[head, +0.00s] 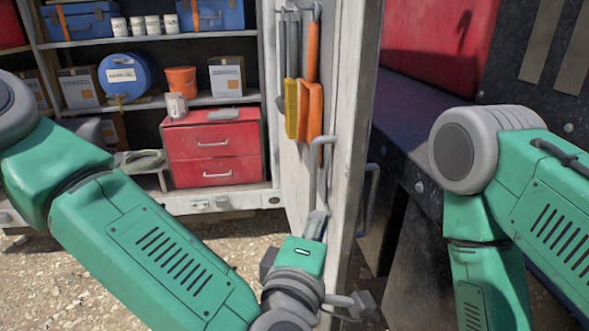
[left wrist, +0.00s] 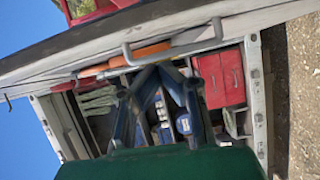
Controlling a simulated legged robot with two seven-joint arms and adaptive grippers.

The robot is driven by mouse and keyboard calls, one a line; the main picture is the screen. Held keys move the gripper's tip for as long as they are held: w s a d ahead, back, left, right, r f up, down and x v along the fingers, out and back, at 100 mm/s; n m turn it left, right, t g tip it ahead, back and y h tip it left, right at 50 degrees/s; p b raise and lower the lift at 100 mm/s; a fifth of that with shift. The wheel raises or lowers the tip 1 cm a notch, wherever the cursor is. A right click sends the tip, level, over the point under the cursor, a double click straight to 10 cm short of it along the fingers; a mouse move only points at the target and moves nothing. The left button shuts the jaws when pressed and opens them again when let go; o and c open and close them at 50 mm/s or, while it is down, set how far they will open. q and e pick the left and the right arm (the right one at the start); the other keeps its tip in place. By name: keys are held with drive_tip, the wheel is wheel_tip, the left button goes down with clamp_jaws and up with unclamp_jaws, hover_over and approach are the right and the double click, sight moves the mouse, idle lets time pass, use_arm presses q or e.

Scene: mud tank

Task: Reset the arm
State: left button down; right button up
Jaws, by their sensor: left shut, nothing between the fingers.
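My left gripper (head: 316,226) is shut and empty beside the open cabinet door (head: 357,130). Its tip is close to the lower end of the door's grey handle (head: 316,180); I cannot tell whether they touch. In the left wrist view my dark left gripper (left wrist: 160,68) has its fingers together, with the handle (left wrist: 172,50) just beyond the tips. My right arm (head: 495,200) comes in from the right, bent down. Its gripper is out of view.
The open cabinet holds a red drawer box (head: 213,170), a blue drum (head: 125,76), an orange bucket (head: 181,81) and cardboard boxes. Orange and yellow tools (head: 309,100) hang on the door. A dark bench (head: 425,130) stands to the right. Gravel (head: 235,240) below is clear.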

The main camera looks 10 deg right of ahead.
use_arm(q)
drive_tip(key=s+a+f+m+g+b, duration=0.1)
drive_tip(key=s+a+f+m+g, duration=0.25)
drive_tip(key=f, duration=0.55)
drive_tip(key=s+a+f+m+g+y, duration=0.1)
drive_tip(key=s+a+f+m+g, duration=0.1)
drive_tip(key=a+f, duration=0.5)
drive_tip(key=s+a+f+m+g+b, duration=0.1)
drive_tip(key=s+a+f+m+g, duration=0.15)
drive_tip(key=f, duration=0.75)
drive_tip(key=s+a+f+m+g+y, duration=0.1)
drive_tip(key=s+a+f, duration=0.3)
drive_tip(key=a, duration=0.4)
drive_tip(key=s+a+f+m+g+y, duration=0.2)
drive_tip(key=s+a+f+g+y, duration=0.1)
drive_tip(key=s+a, duration=0.3)
drive_tip(key=s+a+f+m+g+y+b, duration=0.1)
drive_tip(key=s+a+f, duration=0.4)
drive_tip(key=a, duration=0.5)
drive_tip(key=shift+s+a+m+g+y, duration=0.25)
drive_tip(key=shift+m+g+y, duration=0.35)
drive_tip(key=shift+g, duration=0.6)
use_arm(e)
drive_tip(key=f, duration=0.3)
drive_tip(key=shift+a+f, duration=0.15)
drive_tip(key=shift+a, duration=0.15)
use_arm(q)
drive_tip(key=shift+w+a+f, duration=0.1)
use_arm(e)
drive_tip(key=shift+a, duration=0.1)
